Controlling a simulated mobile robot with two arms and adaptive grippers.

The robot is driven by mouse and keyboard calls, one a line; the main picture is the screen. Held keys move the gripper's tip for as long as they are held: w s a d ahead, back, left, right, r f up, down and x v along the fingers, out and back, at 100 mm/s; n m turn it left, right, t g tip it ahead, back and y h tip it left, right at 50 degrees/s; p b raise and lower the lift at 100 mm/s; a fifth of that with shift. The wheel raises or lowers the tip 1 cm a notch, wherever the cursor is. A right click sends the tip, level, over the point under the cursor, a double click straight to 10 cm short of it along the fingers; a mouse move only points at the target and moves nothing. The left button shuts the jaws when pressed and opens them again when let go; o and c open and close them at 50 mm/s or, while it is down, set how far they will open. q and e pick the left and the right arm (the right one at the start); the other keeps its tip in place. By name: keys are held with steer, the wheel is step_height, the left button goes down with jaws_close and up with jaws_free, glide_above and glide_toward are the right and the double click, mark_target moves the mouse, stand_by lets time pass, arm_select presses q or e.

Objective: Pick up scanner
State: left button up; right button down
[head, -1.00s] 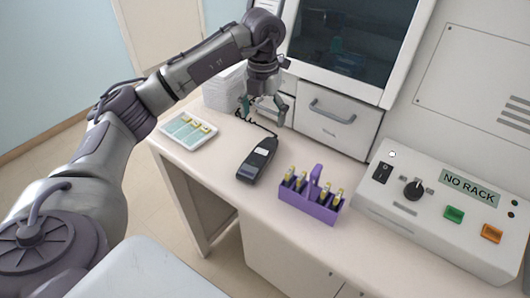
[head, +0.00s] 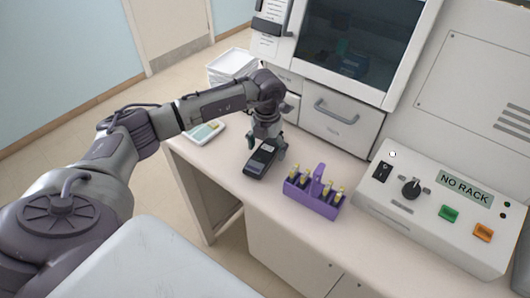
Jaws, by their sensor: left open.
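The scanner (head: 259,162) is a dark handheld device with a small light screen, lying on the counter left of the purple rack. My left gripper (head: 266,148) is directly over the scanner's far part, pointing down with its fingers open. The fingers look to be on either side of the scanner, but I cannot tell whether they touch it. The gripper hides the scanner's far end. My right gripper is not in view.
A purple rack (head: 310,195) with several yellow-capped tubes stands close right of the scanner. A slide tray (head: 204,133) lies partly behind my left arm. A control box (head: 435,205) reading NO RACK is at the right. A machine with a drawer (head: 339,120) stands behind.

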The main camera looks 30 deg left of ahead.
arm_select(q)
steer(key=c, duration=1.4)
steer(key=shift+r, duration=0.1)
